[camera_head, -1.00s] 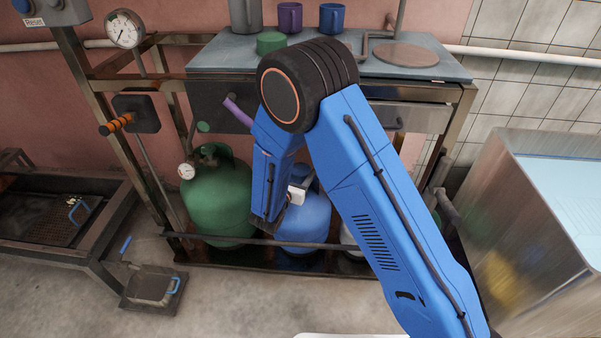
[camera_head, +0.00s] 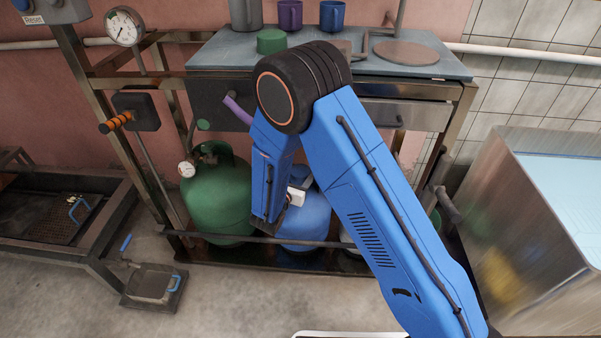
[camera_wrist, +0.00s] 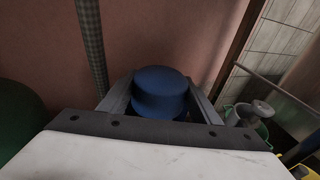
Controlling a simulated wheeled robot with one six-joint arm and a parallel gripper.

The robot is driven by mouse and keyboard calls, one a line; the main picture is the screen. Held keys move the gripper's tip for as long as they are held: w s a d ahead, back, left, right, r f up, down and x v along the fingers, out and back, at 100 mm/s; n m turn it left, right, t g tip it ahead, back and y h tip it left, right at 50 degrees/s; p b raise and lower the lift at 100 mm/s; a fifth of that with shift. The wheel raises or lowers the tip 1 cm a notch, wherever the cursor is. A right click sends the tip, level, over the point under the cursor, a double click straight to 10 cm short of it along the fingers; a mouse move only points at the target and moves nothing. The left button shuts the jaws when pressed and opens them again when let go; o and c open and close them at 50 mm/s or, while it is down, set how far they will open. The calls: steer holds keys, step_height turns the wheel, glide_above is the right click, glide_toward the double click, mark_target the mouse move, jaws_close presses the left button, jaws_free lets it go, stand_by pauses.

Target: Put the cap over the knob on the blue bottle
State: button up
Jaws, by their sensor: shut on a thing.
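The blue bottle (camera_head: 308,222) stands on the low shelf under the bench, partly hidden behind my arm. Its top and knob are hidden from the body camera. In the wrist view a round dark blue cap (camera_wrist: 160,92) sits between the two fingers of my gripper (camera_wrist: 160,100), which is shut on it. I cannot tell whether the cap touches the knob.
A green bottle (camera_head: 216,200) with a gauge stands just left of the blue bottle. A metal rail (camera_head: 270,240) runs in front of the bottles. The bench (camera_head: 222,58) is above. A steel tank (camera_head: 530,240) stands at the right.

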steer(key=shift+f, duration=0.5)
steer(key=o, duration=1.1)
steer(key=v, duration=1.7)
steer(key=shift+s, duration=0.25)
steer(key=shift+a, duration=0.1)
